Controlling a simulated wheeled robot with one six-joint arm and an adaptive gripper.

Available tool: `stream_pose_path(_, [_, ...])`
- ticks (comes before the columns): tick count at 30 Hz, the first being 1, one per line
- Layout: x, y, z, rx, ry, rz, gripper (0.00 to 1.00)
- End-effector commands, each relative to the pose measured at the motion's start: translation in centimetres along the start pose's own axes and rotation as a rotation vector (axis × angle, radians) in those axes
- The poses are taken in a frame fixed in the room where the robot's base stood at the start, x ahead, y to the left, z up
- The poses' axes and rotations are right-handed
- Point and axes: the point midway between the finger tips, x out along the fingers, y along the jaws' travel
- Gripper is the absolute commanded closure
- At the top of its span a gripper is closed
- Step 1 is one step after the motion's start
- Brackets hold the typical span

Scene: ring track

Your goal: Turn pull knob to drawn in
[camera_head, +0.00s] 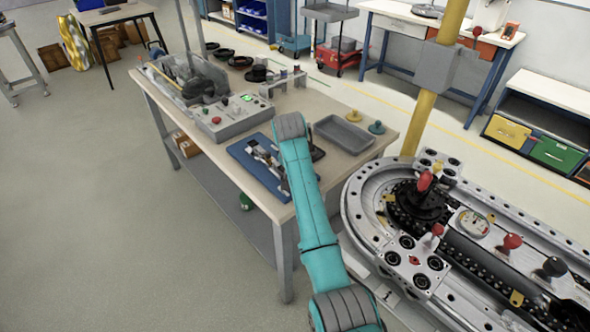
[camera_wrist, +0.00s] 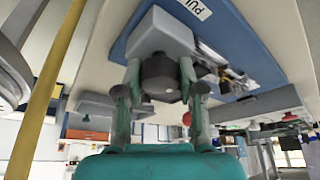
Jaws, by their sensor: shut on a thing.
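The pull knob (camera_wrist: 165,88) is a dark grey round knob in front of a light grey block (camera_wrist: 158,35) in the wrist view. My gripper (camera_wrist: 160,74) has one finger on each side of the knob and is shut on it. The block sits on a blue board (camera_wrist: 240,35) with a white label beginning "PUL". In the head view the blue board (camera_head: 240,152) lies on the workbench, and my teal arm hides the knob and most of the gripper. How far the knob stands out from the block is hard to tell.
The workbench (camera_head: 366,150) also bears a control box (camera_head: 232,118) with a green screen, and a grey tray (camera_head: 342,132). A metal ring track (camera_head: 365,205) with red-knobbed levers stands at the right, beside a yellow post (camera_head: 418,125). The floor at left is clear.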

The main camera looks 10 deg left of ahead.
Motion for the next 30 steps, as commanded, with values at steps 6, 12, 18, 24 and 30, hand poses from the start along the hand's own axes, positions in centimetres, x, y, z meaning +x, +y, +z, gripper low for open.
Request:
stream_pose_path(6, [0.0, -0.05, 0.03, 0.187, -0.002, 0.08, 0.96])
stream_pose_path(12, [0.01, -0.06, 0.02, 0.362, -0.002, 0.153, 0.96])
stream_pose_path(18, [-0.02, -0.06, -0.01, 0.537, -0.002, 0.225, 0.96])
stream_pose_path(24, [-0.04, -0.07, -0.01, 0.713, -0.002, 0.299, 0.96])
stream_pose_path(30, [-0.08, -0.07, -0.04, 0.887, -0.002, 0.37, 0.96])
